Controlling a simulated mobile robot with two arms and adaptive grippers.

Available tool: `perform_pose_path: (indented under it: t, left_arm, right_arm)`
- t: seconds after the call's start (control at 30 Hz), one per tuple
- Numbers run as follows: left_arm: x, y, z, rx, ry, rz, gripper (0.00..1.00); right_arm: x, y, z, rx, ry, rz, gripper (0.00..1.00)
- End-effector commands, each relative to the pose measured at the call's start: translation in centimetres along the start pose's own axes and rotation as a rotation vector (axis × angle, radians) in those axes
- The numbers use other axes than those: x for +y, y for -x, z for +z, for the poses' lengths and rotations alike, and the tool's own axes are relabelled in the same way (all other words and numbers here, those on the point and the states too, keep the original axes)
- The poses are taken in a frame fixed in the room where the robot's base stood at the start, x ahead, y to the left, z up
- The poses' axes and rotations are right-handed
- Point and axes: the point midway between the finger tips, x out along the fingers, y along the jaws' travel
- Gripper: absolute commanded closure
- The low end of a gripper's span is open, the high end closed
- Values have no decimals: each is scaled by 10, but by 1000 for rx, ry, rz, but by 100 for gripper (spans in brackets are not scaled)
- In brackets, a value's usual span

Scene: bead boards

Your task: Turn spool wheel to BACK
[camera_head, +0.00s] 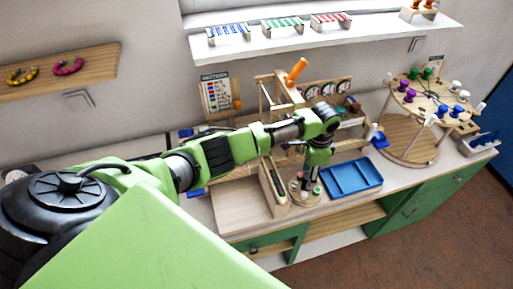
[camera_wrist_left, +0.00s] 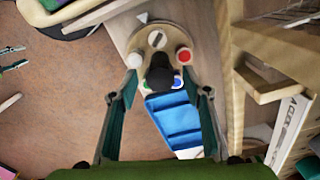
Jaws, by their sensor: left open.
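The spool wheel is a round wooden disc (camera_wrist_left: 139,41) with a black centre knob (camera_wrist_left: 161,76). A white spool (camera_wrist_left: 134,61) sits at its left, a red one (camera_wrist_left: 184,56) at its right, a pale one with a dark slit (camera_wrist_left: 157,40) at the top, and blue and green ones partly hidden at the bottom. A white triangular pointer (camera_wrist_left: 143,17) lies just beyond the rim. In the head view the disc (camera_head: 296,197) is mostly under my left gripper (camera_head: 311,182), which points down. My left gripper (camera_wrist_left: 158,95) is open, its fingers either side of the knob.
A blue tray (camera_head: 352,178) lies right of the wheel, and a slotted wooden box (camera_head: 273,188) stands close on its left. A wooden frame with an orange handle (camera_head: 296,71) and a round bead stand (camera_head: 410,145) are behind. Bare board (camera_head: 238,207) lies left.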

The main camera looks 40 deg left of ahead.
Motion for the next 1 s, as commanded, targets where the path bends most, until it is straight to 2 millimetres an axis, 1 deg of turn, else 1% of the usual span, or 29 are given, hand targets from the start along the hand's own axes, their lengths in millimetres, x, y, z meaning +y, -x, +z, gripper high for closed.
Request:
perform_pose_path:
  t: [0.03, 0.2, 0.23, 0.3, 0.9, 1.0]
  left_arm:
    - [-2, -5, 0, 0, -72, -5, 56]
    - [-2, -7, 0, 0, -336, -6, 56]
    - [-2, -2, 0, 1, -367, -6, 56]
    - [-1, 17, -1, 4, -355, -4, 56]
    - [-1, 138, -1, 4, -349, -6, 56]
    - [14, 118, -4, 14, -345, 6, 56]
  right_arm:
    - [0, -11, 1, 0, 0, 0, 60]
    - [0, -34, 3, 0, 0, 0, 60]
    - [0, -36, 3, 0, 0, 0, 60]
    - [0, -35, 3, 0, 0, 0, 60]
    - [-1, -69, 6, 0, 0, 0, 60]
    - [-1, -66, 6, 0, 0, 0, 60]
